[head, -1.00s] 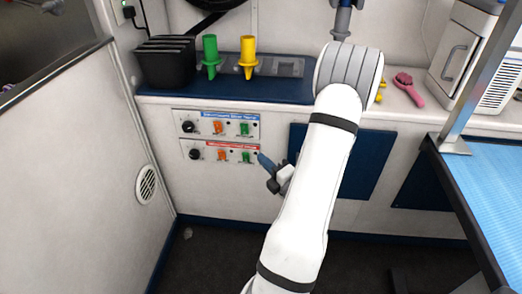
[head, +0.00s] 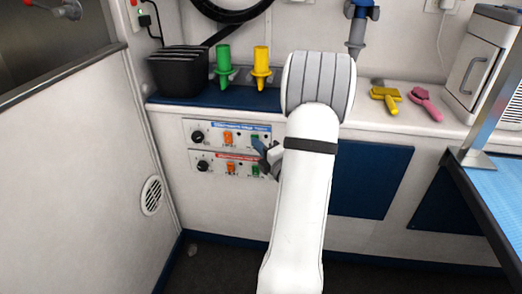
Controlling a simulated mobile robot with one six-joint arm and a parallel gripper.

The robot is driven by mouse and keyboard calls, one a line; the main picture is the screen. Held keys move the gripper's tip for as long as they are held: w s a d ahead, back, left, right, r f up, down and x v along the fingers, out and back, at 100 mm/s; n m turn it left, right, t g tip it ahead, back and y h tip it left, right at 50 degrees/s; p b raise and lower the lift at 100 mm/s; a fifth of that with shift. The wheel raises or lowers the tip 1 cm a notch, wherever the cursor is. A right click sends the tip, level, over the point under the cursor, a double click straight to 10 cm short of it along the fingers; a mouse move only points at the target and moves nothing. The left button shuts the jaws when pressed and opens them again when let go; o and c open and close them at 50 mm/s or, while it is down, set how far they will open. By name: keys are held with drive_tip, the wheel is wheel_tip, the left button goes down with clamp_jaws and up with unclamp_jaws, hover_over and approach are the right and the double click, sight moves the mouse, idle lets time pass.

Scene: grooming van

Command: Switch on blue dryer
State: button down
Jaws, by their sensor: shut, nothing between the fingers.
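The control panel with the blue label (head: 212,124) is on the cabinet front, above a similar panel with a red label (head: 212,157). The blue-label panel has a black knob (head: 197,137), an orange switch (head: 228,138) and a green switch (head: 255,139). My gripper (head: 260,147) is shut and empty, with its tip at or just in front of the green switch, partly covering it. I cannot tell whether it touches. The red-label panel has a black knob (head: 203,166), an orange switch (head: 231,168) and a green switch (head: 255,170), close to the gripper's underside.
Above the panels, the blue counter (head: 205,98) holds a black slotted box (head: 178,72), a green nozzle (head: 224,66) and a yellow nozzle (head: 261,67). A yellow brush (head: 386,97) and pink brush (head: 427,104) lie right. A grooming table (head: 488,200) stands at the right edge.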

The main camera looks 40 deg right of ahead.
drive_tip(key=shift+w+d+r+p, duration=0.1)
drive_tip(key=shift+r+p, duration=0.3)
drive_tip(key=shift+p, duration=0.6)
drive_tip(key=s+a+r+p, duration=0.1)
drive_tip(key=s+a+p, duration=0.2)
drive_tip(key=s+p, duration=0.8)
drive_tip(key=shift+s+a+r+m, duration=0.15)
drive_tip(key=shift+s+a+m, duration=0.15)
drive_tip(key=shift+s, duration=0.4)
